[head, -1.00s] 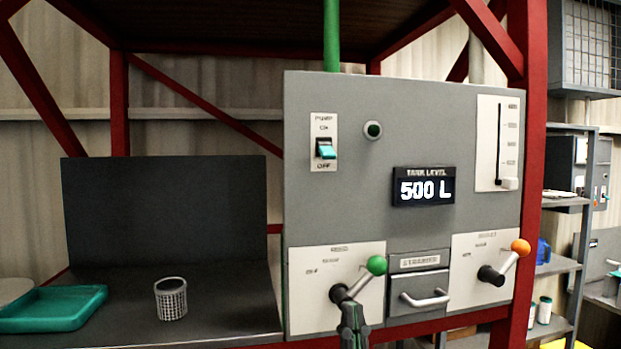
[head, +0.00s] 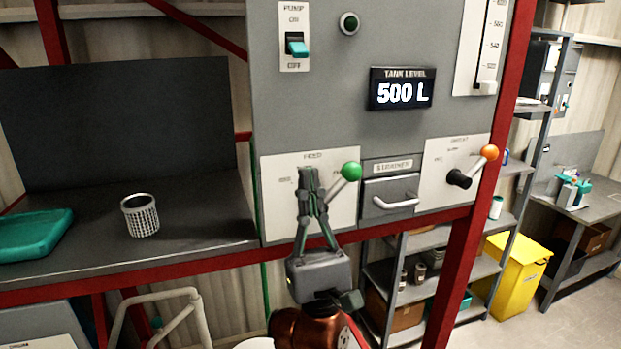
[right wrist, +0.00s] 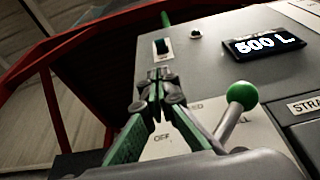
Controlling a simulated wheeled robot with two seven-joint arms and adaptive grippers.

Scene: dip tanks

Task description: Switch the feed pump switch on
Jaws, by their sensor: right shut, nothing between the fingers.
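The pump switch (head: 296,45) is a teal rocker on a white plate marked PUMP, ON and OFF, high on the grey panel (head: 330,110). Its teal part sits on the lower, OFF side. It also shows in the right wrist view (right wrist: 162,47), beyond the fingertips. A round dark indicator (head: 349,23) is right of it. My right gripper (head: 309,175) is shut and empty, pointing up, below the switch and in front of the FEED plate. It is just left of the green-knobbed feed lever (head: 350,172); contact cannot be told. My left gripper is out of view.
The tank level display (head: 402,90) reads 500 L. An orange-knobbed lever (head: 489,153) and a strainer drawer (head: 390,195) are to the right. A wire basket (head: 140,217) and teal tray (head: 35,235) stand on the left bench.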

